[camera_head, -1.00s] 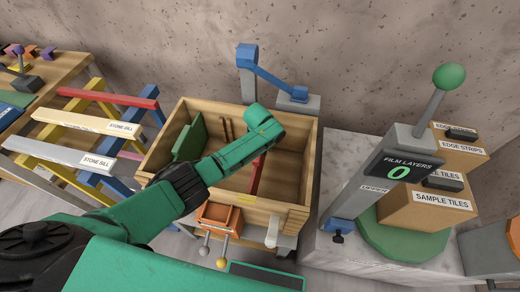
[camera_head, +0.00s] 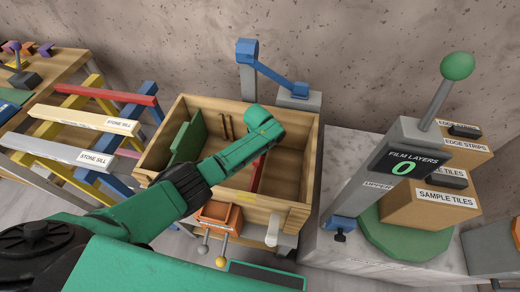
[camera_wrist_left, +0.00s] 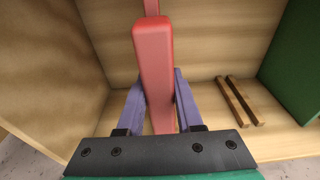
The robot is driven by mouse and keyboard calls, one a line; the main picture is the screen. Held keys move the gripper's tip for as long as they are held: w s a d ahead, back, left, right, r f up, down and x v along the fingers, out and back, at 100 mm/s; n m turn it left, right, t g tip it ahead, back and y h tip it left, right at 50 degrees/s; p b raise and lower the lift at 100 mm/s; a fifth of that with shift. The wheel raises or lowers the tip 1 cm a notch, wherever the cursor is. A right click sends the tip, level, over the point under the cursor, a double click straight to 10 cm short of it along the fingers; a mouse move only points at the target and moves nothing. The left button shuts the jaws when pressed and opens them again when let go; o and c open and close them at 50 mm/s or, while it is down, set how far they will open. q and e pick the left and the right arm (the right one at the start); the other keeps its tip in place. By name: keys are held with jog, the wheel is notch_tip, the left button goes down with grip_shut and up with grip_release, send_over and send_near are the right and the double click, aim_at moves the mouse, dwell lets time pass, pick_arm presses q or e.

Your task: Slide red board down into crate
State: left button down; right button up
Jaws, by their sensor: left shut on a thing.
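The open wooden crate (camera_head: 306,160) stands in the middle of the head view. My left arm reaches over its front wall, and the left gripper is hidden below the wrist there. The red board (camera_head: 257,174) shows partly inside the crate, beside my wrist. In the left wrist view the red board (camera_wrist_left: 153,65) stands on edge between the two purple fingers of my left gripper (camera_wrist_left: 160,82), which is shut on it. The board's lower edge is hidden, so I cannot tell if it touches the crate floor. My right gripper is not in view.
A green board (camera_head: 187,142) stands at the crate's left side, near two thin wooden slats (camera_head: 226,127). A rack with stone sills (camera_head: 65,149) is at left. A marble bench (camera_head: 350,150) with a lever press (camera_head: 398,155) and boxes (camera_head: 430,205) is at right.

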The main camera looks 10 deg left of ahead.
pick_arm(q)
notch_tip(320, 180, down, 2)
jog(key=shift+b, duration=0.75)
jog(key=shift+c, duration=2.4)
grip_release()
